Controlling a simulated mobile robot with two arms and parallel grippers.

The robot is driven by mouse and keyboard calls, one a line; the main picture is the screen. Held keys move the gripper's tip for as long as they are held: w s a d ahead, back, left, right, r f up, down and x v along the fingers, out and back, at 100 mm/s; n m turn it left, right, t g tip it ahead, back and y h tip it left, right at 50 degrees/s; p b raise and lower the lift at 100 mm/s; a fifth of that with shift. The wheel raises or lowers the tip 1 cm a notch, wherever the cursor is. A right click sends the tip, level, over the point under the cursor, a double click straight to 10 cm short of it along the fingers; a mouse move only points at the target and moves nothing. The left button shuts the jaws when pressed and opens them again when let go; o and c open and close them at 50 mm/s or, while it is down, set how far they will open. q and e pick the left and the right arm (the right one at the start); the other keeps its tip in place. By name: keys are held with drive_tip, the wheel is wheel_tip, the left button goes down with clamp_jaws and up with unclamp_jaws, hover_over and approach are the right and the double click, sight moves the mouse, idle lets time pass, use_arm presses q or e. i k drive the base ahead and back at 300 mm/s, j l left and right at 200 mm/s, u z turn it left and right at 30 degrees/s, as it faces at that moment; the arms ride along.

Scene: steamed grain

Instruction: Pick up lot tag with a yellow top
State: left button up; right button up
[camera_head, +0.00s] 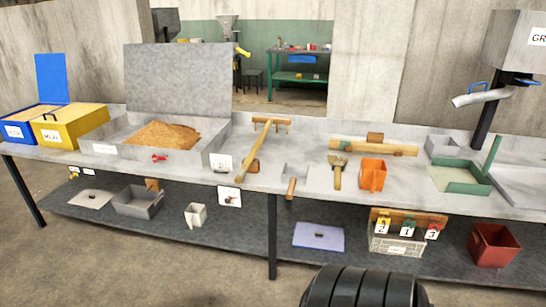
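Several lot tags hang on a wooden rack (410,214) on the lower shelf, right of the middle. The tag with the yellow top (383,226) is the leftmost and reads 2. Beside it are a green-topped tag (408,228) reading 1 and a red-topped tag (432,232) reading 3. Small tags with a yellow part (73,173) also hang under the tabletop at the far left; their details are too small to read. Neither of my grippers shows in this view.
A grey wire-like basket (396,245) stands under the rack, with a red bin (494,245) to its right and a lilac lidded board (318,237) to its left. The tabletop (300,180) overhangs the shelf. A dark ribbed part fills the bottom middle.

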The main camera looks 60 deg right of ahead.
sight(380, 228)
drive_tip(key=z, duration=3.15)
